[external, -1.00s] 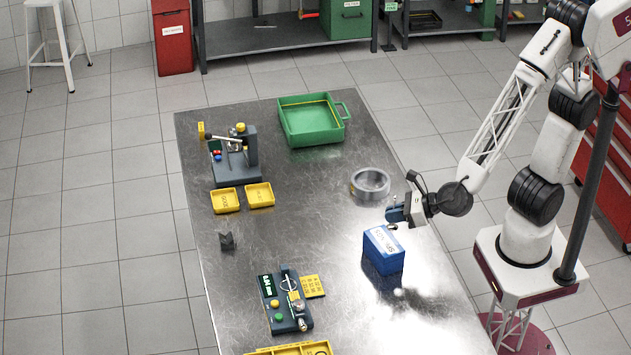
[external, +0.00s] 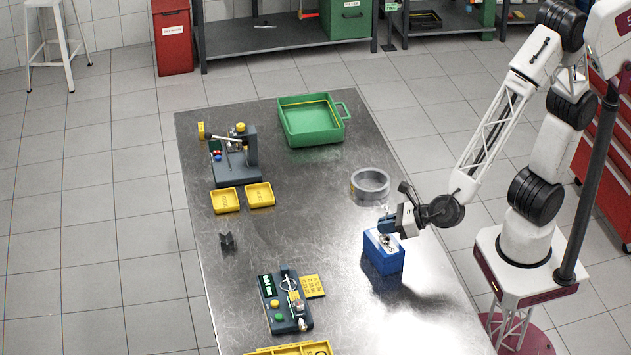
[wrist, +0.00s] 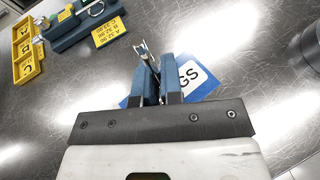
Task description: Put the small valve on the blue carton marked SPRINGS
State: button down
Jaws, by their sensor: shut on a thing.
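The blue carton (external: 382,256) stands on the metal table, its white label facing up. In the wrist view the label (wrist: 190,82) shows the letters "GS"; the rest is hidden behind my fingers. My gripper (external: 389,228) is right over the carton's top. In the wrist view my gripper (wrist: 158,72) has its blue fingers shut on the small valve (wrist: 146,58), a thin silvery part between them. In the external view the valve (external: 388,240) is a small grey shape at the label. I cannot tell whether it touches the carton.
A grey ring (external: 370,184) stands behind the carton. A green tray (external: 311,140), two small yellow trays (external: 225,201), a dark V-shaped block (external: 227,241) and a gauge device (external: 285,301) are farther off. The table around the carton's left side is clear.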

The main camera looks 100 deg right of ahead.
jog(key=shift+f, duration=0.3)
jog(key=shift+f, duration=0.1)
jog(key=c, duration=1.3)
grip_release()
jog(key=shift+o, duration=0.2)
jog(key=shift+v, duration=1)
jog(key=v, duration=1)
jog(key=shift+d, duration=0.1)
